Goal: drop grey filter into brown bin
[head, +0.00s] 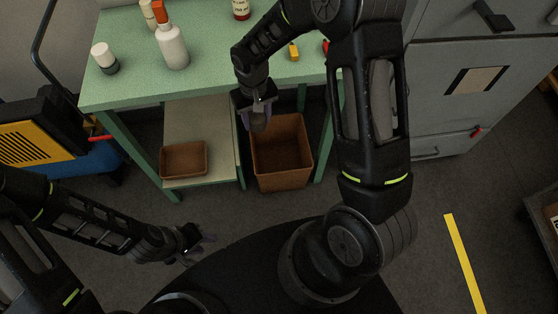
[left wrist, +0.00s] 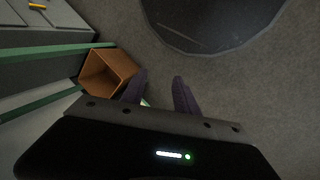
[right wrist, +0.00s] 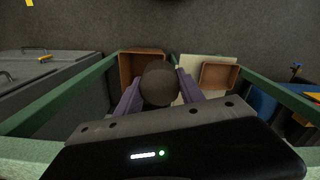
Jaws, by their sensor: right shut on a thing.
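My right gripper (head: 257,108) is shut on the grey filter (head: 259,122), a dark rounded piece. The right wrist view shows the filter (right wrist: 159,83) between the purple fingers. The brown bin (head: 283,181) stands open on the floor beneath the green table. In the head view the filter overlaps the bin's far left corner; its height above the bin is hard to tell. The bin also shows in the right wrist view (right wrist: 124,68), partly behind the filter, and in the left wrist view (left wrist: 98,77). My left gripper (head: 204,243) is open and empty, low at the front left.
The green table (head: 215,72) carries white bottles (head: 172,48) and small items. A smaller brown tray (head: 184,173) sits on the lower shelf (head: 205,130), left of the bin. Grey cabinets (head: 450,100) stand at the right. Floor in front of the bin is clear.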

